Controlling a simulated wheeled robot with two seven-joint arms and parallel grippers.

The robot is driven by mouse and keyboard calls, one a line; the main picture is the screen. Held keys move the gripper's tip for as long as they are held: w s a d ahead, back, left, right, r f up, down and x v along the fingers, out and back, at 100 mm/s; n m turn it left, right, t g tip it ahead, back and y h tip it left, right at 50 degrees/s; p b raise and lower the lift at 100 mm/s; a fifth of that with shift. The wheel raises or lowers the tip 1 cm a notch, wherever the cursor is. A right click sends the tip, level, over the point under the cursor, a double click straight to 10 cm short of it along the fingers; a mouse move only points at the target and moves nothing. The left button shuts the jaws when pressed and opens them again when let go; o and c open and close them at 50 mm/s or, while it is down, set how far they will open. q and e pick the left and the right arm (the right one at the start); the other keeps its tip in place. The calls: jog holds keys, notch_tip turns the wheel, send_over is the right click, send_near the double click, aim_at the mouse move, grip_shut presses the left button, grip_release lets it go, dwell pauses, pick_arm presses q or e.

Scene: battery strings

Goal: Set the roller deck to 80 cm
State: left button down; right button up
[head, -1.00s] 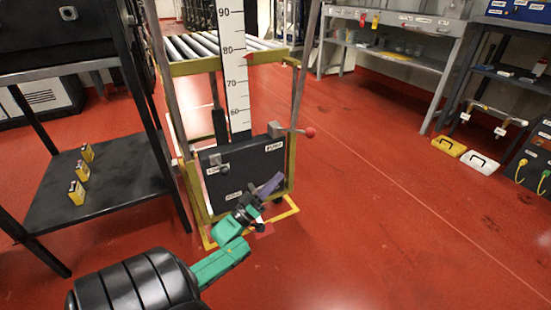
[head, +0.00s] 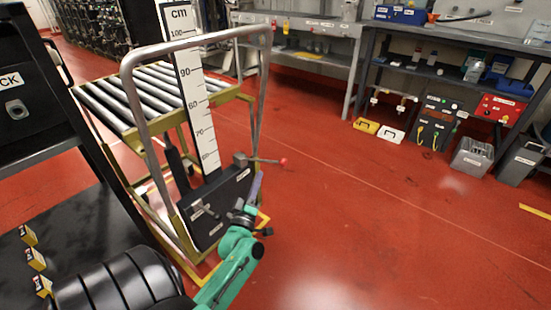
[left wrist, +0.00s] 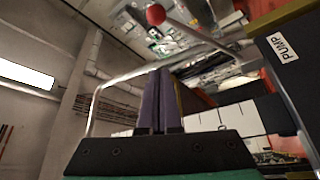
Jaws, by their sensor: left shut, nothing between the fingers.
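The roller deck (head: 128,92) is a yellow frame with grey rollers on a lift cart. A white cm scale (head: 188,80) stands upright at its front; I cannot read the deck height exactly. A black pump box (head: 222,208) sits low on the cart. A lever with a red knob (head: 283,161) sticks out to the right above the box; the red knob also shows in the left wrist view (left wrist: 155,14). My left gripper (head: 256,184), with purple fingers, is shut and empty beside the box's right end, below the lever. The fingers (left wrist: 160,98) point up in the left wrist view. My right gripper is not in view.
A grey push handle (head: 200,38) arches over the cart. A black table (head: 75,245) with several small yellow batteries stands at the left. Shelves and benches (head: 440,60) line the back right. The red floor right of the cart is open.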

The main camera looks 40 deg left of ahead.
aim_at(272, 161)
pick_arm(q)
jog(key=w, duration=0.3)
jog(key=w+a+b, duration=0.1)
jog(key=w, duration=0.2)
jog(key=w+a+r+b, duration=0.1)
jog(key=w, duration=0.2)
jog(key=shift+w, duration=0.1)
jog(key=shift+d+f, duration=0.25)
jog(key=shift+d, duration=0.2)
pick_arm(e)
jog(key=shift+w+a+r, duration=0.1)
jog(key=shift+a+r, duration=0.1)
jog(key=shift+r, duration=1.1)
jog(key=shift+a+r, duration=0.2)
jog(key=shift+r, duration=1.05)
pick_arm(q)
jog(key=shift+f, duration=0.1)
